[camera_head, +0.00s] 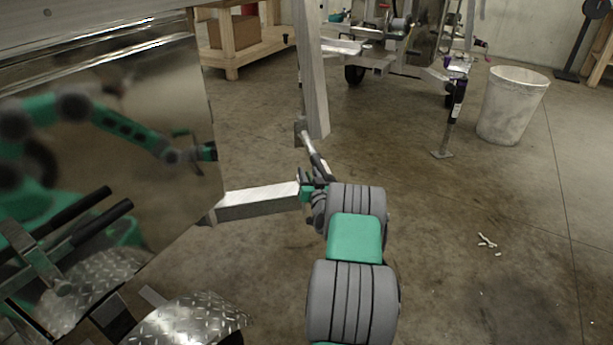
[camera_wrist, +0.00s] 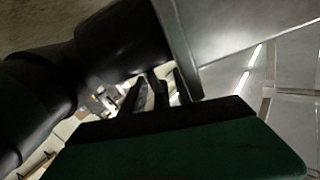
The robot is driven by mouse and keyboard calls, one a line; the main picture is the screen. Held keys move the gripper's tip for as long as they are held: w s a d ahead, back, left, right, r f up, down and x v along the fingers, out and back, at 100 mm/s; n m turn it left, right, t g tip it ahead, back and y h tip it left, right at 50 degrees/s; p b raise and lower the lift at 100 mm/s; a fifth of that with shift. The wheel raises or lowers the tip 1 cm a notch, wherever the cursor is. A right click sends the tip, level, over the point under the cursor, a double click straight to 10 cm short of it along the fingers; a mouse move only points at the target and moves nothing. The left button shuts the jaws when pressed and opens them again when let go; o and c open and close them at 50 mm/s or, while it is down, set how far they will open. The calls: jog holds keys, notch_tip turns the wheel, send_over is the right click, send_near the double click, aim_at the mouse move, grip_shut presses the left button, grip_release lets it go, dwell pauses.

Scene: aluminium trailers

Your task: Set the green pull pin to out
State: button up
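I cannot clearly make out the green pull pin in either view. My gripper (camera_head: 307,191) is mostly hidden behind my arm in the head view. A small green part shows there, at the end of a pale metal beam (camera_head: 258,202) on the trailer. In the wrist view, my dark gripper fingers (camera_wrist: 160,92) show beyond the green body, close to a black cylinder (camera_wrist: 120,45) and a metal plate (camera_wrist: 178,45). I cannot tell whether the fingers touch anything or how wide they are open.
The shiny trailer wall (camera_head: 130,100) stands at the left and mirrors my arm. A metal post (camera_head: 311,75) rises behind the beam. A white bin (camera_head: 512,105) stands at far right. The floor on the right is mostly clear.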

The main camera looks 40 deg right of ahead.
jog(key=shift+c, duration=0.4)
grip_shut()
dwell(0.9)
